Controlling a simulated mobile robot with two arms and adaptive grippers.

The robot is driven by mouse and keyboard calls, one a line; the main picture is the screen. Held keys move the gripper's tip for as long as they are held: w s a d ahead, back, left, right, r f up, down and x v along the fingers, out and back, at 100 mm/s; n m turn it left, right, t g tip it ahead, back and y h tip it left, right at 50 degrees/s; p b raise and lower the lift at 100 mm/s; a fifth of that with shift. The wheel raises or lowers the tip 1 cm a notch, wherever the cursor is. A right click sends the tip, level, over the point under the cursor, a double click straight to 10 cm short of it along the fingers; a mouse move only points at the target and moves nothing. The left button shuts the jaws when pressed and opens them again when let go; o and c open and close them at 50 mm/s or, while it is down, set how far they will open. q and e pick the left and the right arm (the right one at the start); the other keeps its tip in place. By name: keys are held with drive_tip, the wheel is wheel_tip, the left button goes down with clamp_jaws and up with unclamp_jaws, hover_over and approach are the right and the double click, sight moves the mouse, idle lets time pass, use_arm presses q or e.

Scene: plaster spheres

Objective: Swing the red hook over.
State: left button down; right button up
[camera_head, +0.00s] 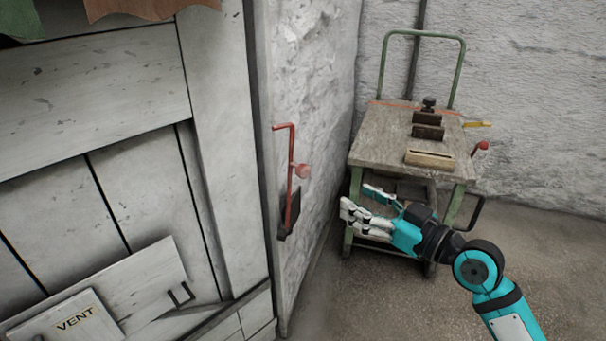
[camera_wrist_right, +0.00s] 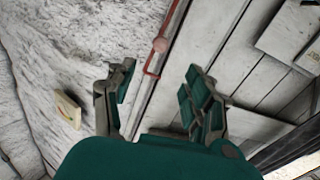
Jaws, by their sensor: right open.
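The red hook (camera_head: 290,180) is a thin upright rod mounted on the white plaster wall beside the wooden door. My left gripper is not in view.
The grey-white plank door (camera_head: 110,190) fills the left, with a board marked VENT (camera_head: 75,322) and a small black handle (camera_head: 180,293). A wooden cart (camera_head: 385,150) with a green frame stands behind my right arm. Bare floor (camera_head: 400,305) lies in front.

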sight(307, 173)
drive_tip(key=x, duration=1.5)
drive_tip(key=shift+w+a+b, duration=0.25)
drive_tip(key=shift+a+b, duration=0.05)
clamp_jaws()
